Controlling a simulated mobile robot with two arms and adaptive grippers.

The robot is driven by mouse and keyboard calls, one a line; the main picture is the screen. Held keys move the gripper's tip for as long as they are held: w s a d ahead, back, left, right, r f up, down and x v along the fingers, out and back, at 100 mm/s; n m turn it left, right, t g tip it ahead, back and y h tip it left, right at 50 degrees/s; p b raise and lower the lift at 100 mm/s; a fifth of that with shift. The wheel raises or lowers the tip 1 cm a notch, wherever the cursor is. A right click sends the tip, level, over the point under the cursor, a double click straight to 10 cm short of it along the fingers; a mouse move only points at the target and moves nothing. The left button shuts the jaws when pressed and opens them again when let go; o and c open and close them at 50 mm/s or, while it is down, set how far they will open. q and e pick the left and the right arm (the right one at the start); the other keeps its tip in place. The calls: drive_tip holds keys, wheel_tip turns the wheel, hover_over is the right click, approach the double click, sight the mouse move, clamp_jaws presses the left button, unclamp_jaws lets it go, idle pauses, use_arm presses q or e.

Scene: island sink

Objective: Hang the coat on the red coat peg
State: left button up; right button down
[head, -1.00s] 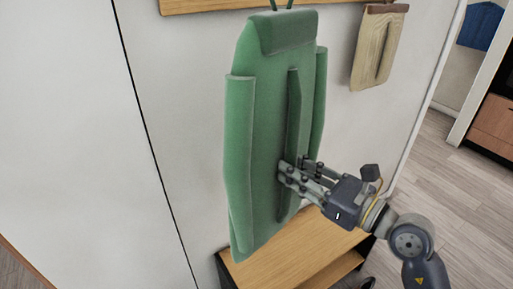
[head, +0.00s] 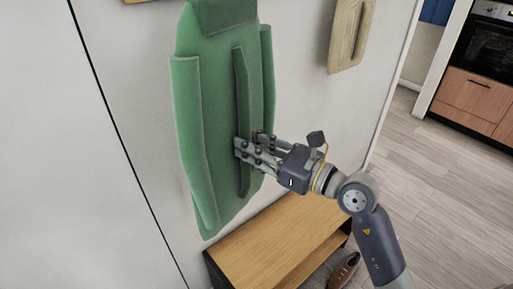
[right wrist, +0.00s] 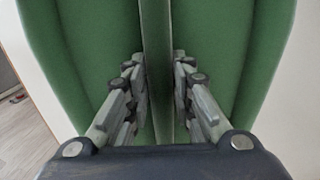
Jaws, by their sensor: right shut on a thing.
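The green coat (head: 213,120) hangs flat and upright close to the white wall in the head view. Its top is cut off by the upper picture edge, so its loop and any peg above it are hidden. My right gripper (head: 254,152) is shut on the raised ridge down the middle of the coat. In the right wrist view the fingers (right wrist: 158,100) stand on both sides of that green ridge (right wrist: 157,60). No red peg shows now. My left gripper is not in view.
A beige garment (head: 349,38) hangs on the wall to the right. A wooden bench (head: 275,240) stands below the coat, with a brown shoe (head: 344,270) beside it. Open floor (head: 435,180) lies to the right, before an oven (head: 490,42).

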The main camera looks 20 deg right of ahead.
drive_tip(key=shift+w+a+f+b, duration=0.15)
drive_tip(key=shift+w+a, duration=0.25)
drive_tip(key=shift+w, duration=0.6)
drive_tip(key=shift+w+a+f+b, duration=0.1)
drive_tip(key=shift+w+a+f, duration=0.2)
drive_tip(key=shift+w, duration=0.7)
drive_tip(key=shift+w+a+f+b, duration=0.1)
drive_tip(key=shift+w+a, duration=0.35)
drive_tip(key=shift+w, duration=0.65)
drive_tip(key=shift+f, duration=0.1)
drive_tip(key=c, duration=1.3)
unclamp_jaws()
drive_tip(key=shift+f, duration=0.1)
